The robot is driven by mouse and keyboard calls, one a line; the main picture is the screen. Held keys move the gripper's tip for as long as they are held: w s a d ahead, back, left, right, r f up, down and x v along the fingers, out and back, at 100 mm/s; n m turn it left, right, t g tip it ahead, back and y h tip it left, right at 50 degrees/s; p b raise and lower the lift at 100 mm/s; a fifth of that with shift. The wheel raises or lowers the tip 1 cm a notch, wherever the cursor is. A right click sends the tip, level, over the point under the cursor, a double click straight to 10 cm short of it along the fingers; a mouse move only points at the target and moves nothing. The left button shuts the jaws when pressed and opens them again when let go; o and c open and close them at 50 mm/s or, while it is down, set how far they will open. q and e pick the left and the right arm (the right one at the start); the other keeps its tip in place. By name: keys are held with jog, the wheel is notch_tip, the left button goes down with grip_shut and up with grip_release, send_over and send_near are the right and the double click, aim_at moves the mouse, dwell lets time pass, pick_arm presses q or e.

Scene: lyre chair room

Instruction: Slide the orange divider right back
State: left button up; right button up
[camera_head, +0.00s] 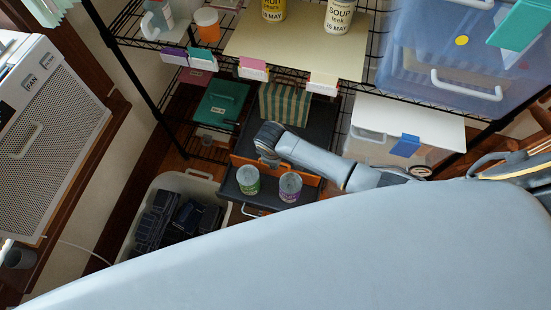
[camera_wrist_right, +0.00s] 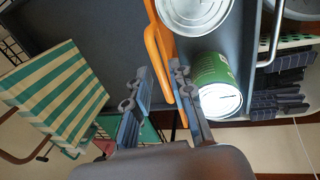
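The orange divider (camera_head: 310,180) stands across a dark pulled-out drawer (camera_head: 262,112), low in the wire rack. It also shows in the right wrist view (camera_wrist_right: 154,40). On its near side stand a green-labelled can (camera_head: 248,179) and a purple-labelled can (camera_head: 290,187); on its far side the drawer floor looks bare. My right gripper (camera_head: 265,150) is at the divider's left part. In the wrist view its fingers (camera_wrist_right: 161,75) are apart, with the divider's end between them; contact is unclear. My left gripper is not in view.
A striped box (camera_head: 284,103) stands beyond the drawer, with a green box (camera_head: 222,100) to its left. A white bin (camera_head: 181,180) of dark items stands left of the drawer. A lidded white box (camera_head: 405,125) is at right. The rack shelf (camera_head: 300,45) hangs above.

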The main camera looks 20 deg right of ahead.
grip_shut()
jog(key=w+d+b, duration=0.3)
jog(key=w+d, duration=0.4)
jog(key=w, duration=0.3)
jog(key=shift+w, duration=0.2)
jog(key=shift+o, duration=2.2)
grip_release()
notch_tip(320, 180, up, 12)
jog(key=s+a, duration=0.1)
jog(key=shift+s, duration=0.4)
